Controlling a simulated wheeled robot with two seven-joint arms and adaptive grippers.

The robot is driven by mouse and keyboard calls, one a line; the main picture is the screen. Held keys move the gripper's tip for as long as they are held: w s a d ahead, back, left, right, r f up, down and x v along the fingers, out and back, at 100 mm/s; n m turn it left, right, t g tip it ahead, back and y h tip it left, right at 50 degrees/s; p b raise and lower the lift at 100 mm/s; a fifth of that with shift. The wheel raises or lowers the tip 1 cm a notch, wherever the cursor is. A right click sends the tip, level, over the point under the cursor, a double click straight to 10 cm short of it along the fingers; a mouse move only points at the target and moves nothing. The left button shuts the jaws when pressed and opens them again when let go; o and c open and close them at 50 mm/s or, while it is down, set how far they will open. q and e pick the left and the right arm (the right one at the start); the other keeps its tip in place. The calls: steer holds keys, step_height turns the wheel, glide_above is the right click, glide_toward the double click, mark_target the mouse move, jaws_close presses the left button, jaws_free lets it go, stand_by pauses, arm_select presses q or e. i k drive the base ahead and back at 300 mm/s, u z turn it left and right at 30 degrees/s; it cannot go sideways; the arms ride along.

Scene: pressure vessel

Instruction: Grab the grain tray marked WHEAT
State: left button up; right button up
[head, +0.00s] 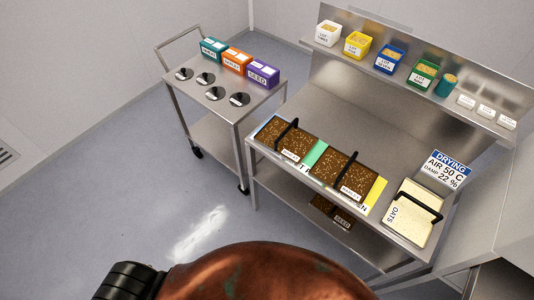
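Two trays of brown grain with black bar handles, a left one (284,139) and a middle one (345,174), sit on the steel bench (320,113). Each has a small white label too small to read, so I cannot tell which is marked WHEAT. A third tray (407,217) at the bench's right end holds pale grain, has a black handle and reads OATS. Neither of my grippers shows in this view.
A steel cart (228,109) with coloured boxes and dark discs stands left of the bench. The bench's upper shelf (455,79) holds several bins. A DRYING sign (446,169) stands behind the OATS tray. A copper rounded body (265,272) fills the bottom foreground. The floor at left is clear.

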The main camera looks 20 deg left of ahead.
mark_target(285, 139)
steer(key=u, duration=0.35)
steer(key=k, duration=0.8)
steer(key=u, duration=1.15)
steer(key=i, duration=1.65)
steer(key=z, duration=1.05)
steer(key=i, duration=0.65)
steer(key=z, duration=0.65)
